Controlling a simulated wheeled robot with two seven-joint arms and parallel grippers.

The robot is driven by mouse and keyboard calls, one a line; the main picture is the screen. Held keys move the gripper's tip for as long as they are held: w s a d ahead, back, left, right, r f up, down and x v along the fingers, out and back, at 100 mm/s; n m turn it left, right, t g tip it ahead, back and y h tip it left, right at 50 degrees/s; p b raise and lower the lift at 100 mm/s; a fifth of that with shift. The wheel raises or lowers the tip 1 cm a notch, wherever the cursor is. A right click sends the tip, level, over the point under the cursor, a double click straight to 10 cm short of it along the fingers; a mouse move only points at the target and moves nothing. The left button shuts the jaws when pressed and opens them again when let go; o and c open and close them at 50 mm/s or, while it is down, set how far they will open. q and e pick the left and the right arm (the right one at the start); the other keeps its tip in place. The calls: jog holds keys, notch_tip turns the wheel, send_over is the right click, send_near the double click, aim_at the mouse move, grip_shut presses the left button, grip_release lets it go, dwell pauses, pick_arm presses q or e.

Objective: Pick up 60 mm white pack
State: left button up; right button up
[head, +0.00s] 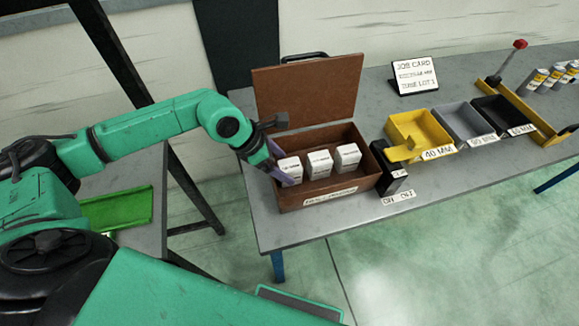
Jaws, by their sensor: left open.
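Three white packs stand in a row inside an open brown box (330,196) on the grey table: a left pack (290,169), a middle pack (320,163) and a right pack (348,157). Their labels are too small to read, so I cannot tell which is the 60 mm one. My left gripper (279,171) is open at the left end of the box, low beside the left pack. I cannot tell whether its fingers touch that pack. My right gripper is out of view.
The box's raised lid (305,95) stands behind the packs. A small black device (391,172) stands at the box's right. Yellow (408,125), grey (462,119) and black (497,112) bins follow. A job card (414,76) stands behind. The table's front right is clear.

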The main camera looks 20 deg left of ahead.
aim_at(289, 164)
pick_arm(q)
jog(key=shift+w+d+f+p, duration=0.8)
jog(key=shift+d+f+p, duration=0.1)
jog(key=shift+f+p, duration=0.1)
jog(key=x, duration=0.2)
jog(key=shift+s+d+f, duration=0.1)
jog(key=shift+d+f, duration=0.1)
jog(key=shift+f, duration=0.3)
jog(key=c, duration=1.3)
grip_shut()
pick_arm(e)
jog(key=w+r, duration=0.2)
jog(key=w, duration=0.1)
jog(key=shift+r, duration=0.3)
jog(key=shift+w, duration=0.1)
